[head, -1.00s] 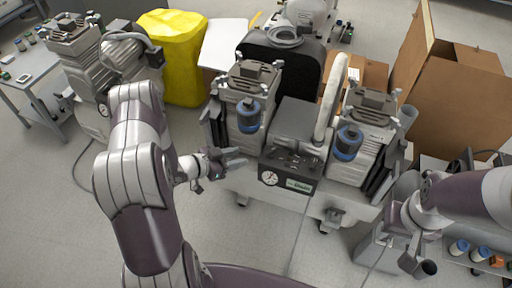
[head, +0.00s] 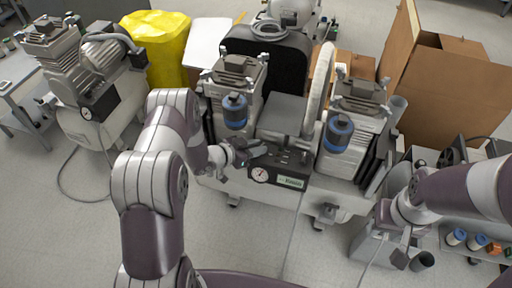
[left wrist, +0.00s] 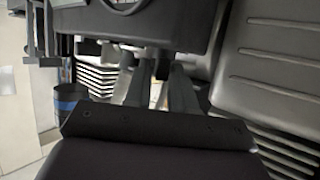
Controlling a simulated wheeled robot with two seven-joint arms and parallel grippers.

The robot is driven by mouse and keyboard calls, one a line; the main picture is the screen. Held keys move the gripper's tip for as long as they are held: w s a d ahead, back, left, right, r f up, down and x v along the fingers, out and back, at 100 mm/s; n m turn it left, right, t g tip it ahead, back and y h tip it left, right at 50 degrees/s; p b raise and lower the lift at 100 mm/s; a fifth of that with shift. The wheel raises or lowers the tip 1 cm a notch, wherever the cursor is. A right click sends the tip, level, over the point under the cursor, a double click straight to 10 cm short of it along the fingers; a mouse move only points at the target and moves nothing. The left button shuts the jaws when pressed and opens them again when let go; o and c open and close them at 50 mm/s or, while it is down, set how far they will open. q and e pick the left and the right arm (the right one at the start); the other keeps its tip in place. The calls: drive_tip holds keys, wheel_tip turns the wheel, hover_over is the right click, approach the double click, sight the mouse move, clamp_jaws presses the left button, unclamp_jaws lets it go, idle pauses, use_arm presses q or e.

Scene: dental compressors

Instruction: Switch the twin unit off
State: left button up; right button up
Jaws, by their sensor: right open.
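The twin unit (head: 284,115) stands in the middle of the head view, with two ribbed pump heads with blue canisters on a white base. Its dark control box (head: 279,175) faces me, with a round gauge and a pale green label. Small switch parts (head: 292,157) on its top are too small to read. My left gripper (head: 262,152) is at the top left of this box; contact cannot be told. In the left wrist view its two fingers (left wrist: 160,88) point at the dark box, with a narrow gap between them. My right gripper (head: 410,259) is open and low at the right.
Another compressor (head: 85,85) with its own gauge stands at the left. A yellow bag (head: 156,48) and cardboard boxes (head: 440,85) are behind. A low cart (head: 480,245) with small jars is at the right.

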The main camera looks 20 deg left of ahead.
use_arm(q)
clamp_jaws()
drive_tip(key=shift+s+d+r+n+t+y+p, duration=0.1)
drive_tip(key=shift+n+t+y+p, duration=0.25)
drive_tip(key=shift+n+y, duration=0.2)
drive_tip(key=shift+d+n+t+y+p, duration=0.1)
drive_tip(key=shift+n+t+y+p, duration=0.2)
drive_tip(key=shift+n+y, duration=0.2)
drive_tip(key=shift+d+n+t+y+p, duration=0.1)
drive_tip(key=shift+n+t+y+p, duration=0.35)
drive_tip(key=shift+n+y, duration=0.65)
drive_tip(key=shift+d+n+t+y, duration=0.15)
drive_tip(key=shift+n+t+y, duration=0.25)
drive_tip(key=shift+n+y, duration=1.2)
drive_tip(key=shift+y, duration=0.45)
